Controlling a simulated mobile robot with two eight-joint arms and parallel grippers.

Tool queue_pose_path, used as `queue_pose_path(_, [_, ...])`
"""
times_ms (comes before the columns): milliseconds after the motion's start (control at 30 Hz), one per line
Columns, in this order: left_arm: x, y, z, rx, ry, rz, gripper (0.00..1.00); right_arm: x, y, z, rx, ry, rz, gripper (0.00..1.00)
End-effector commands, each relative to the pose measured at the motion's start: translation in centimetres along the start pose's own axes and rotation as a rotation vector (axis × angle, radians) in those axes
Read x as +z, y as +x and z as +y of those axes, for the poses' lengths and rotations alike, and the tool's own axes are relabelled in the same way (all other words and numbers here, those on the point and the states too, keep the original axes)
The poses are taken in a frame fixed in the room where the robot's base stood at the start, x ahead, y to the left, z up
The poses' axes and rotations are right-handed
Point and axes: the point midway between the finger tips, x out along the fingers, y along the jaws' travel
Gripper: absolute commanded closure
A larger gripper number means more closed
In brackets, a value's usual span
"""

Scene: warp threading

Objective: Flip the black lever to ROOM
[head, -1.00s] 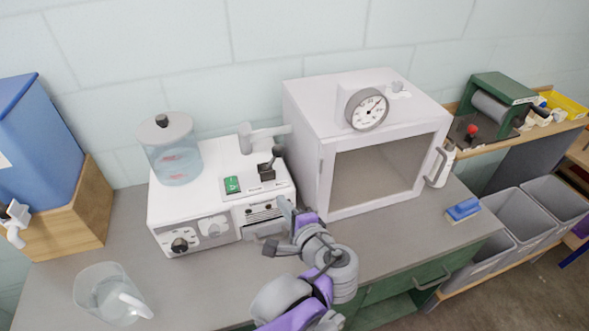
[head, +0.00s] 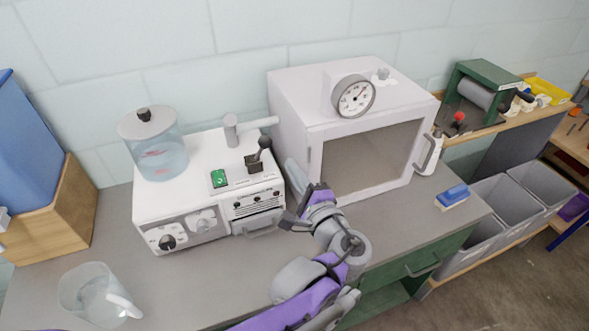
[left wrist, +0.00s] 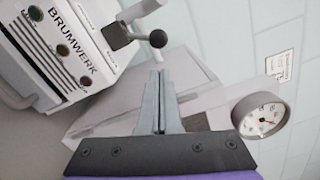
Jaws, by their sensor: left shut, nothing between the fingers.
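The black lever (head: 259,155) stands on top of the white machine (head: 185,190), right of a green switch (head: 219,178), its knob tilted up and to the right. The labels around it are too small to read. In the left wrist view the lever's black ball knob (left wrist: 158,39) shows just beyond my fingertips. My left gripper (head: 291,168) is shut and empty, just right of the lever and apart from it, in front of the white oven. The shut fingers also show in the left wrist view (left wrist: 158,78). My right gripper is not in view.
The white oven (head: 300,95) with a round dial (head: 354,97) stands close on the right. A grey spout (head: 250,124) rises behind the lever. A clear jug (head: 97,295) stands at the front left, and a blue brush (head: 452,196) lies at the right.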

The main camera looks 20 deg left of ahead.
Motion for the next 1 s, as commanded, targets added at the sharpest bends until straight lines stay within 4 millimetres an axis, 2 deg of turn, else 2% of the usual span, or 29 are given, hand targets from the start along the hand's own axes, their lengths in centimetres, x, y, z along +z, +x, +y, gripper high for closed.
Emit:
queue_pose_path(33, [0.1, 1.1, 0.0, 0.001, 0.001, -0.006, 1.0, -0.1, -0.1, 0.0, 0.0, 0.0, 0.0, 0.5])
queue_pose_path(200, [0.1, 4.2, 0.0, 0.001, 0.001, -0.004, 1.0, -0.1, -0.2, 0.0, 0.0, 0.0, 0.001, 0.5])
queue_pose_path(400, [0.0, 6.4, 0.0, 0.001, 0.0, -0.002, 1.0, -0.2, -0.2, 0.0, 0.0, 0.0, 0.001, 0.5])
queue_pose_path(1000, [0.1, 6.9, -0.1, 0.001, -0.015, 0.0, 1.0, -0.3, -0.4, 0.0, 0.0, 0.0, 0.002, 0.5])
